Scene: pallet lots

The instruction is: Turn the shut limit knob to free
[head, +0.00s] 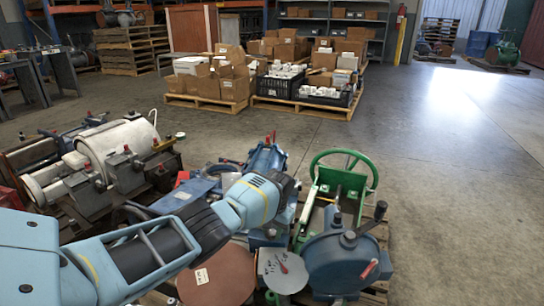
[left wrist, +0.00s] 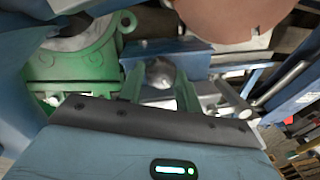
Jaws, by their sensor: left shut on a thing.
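In the left wrist view my left gripper (left wrist: 158,92) reaches away from its dark palm bar, with a rounded grey knob (left wrist: 160,72) between its jaws, in front of a blue block. It is shut on this knob. I cannot read any shut or free marking there. In the head view my left arm comes in from the left and ends over the machine parts; its fingertips are hidden there. A pale round dial plate (head: 282,270) with a red pointer stands near the front. My right gripper is not in view.
A green handwheel frame (head: 340,185) and a blue round housing (head: 342,262) with a red-tipped lever stand close right of my arm. A brown disc (head: 216,275) lies in front. A grey-white machine (head: 115,150) stands left. Boxes on pallets (head: 300,108) stand behind; floor at right is clear.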

